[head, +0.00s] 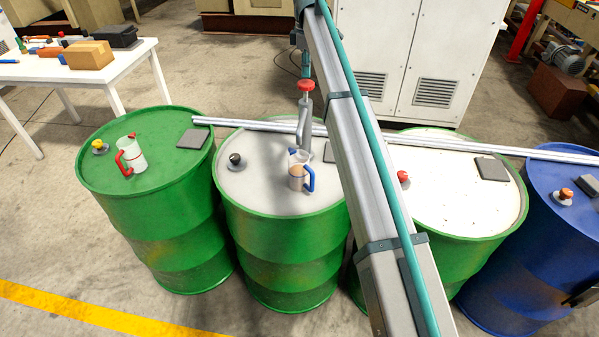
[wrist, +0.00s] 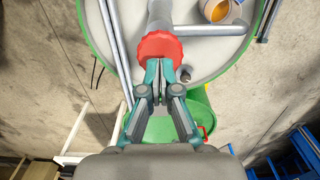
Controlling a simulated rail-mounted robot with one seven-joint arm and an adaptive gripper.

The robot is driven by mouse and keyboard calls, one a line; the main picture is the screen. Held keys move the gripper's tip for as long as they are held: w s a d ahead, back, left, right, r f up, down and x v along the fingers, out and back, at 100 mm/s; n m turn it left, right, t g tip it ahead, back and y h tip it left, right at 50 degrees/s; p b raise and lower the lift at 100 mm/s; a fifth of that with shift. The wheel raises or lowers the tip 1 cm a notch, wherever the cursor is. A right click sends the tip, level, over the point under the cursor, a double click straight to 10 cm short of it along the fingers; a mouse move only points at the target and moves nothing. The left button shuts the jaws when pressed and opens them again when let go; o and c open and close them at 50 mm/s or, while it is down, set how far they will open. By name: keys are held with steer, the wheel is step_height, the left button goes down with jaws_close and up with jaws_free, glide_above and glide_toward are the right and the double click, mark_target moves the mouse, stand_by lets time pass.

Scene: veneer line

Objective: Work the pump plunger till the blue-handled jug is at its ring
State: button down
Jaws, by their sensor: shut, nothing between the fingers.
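The pump with its red plunger knob (head: 305,86) stands on the white-topped green drum (head: 240,190). In the wrist view the red knob (wrist: 160,46) lies right at my fingertips. The blue-handled jug (head: 296,172) stands on the same drum, by the pump's spout. In the wrist view the jug (wrist: 218,11) is cut by the top edge and shows amber liquid inside. I cannot tell its level against the ring. My gripper (wrist: 160,64) is shut and empty, its tips over the knob's edge; whether they touch is unclear.
A red-handled jug (head: 131,155) stands on the green drum at left. Metal rails (head: 250,124) run across the drum tops behind the pump. A white-topped drum (head: 450,205) and a blue drum (head: 535,245) stand at right. A white table (head: 80,70) with tools is far left.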

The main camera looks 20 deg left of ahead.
mark_target(306, 83)
steer(key=shift+f, duration=0.15)
stand_by(0.4)
steer(key=shift+f+b, duration=0.65)
steer(key=shift+f, duration=2.25)
steer(key=shift+r, duration=0.1)
steer(key=shift+r+p, duration=1.35)
steer(key=shift+r, duration=1.65)
step_height(306, 83, up, 6)
steer(key=p, duration=0.2)
steer(key=shift+p, duration=0.35)
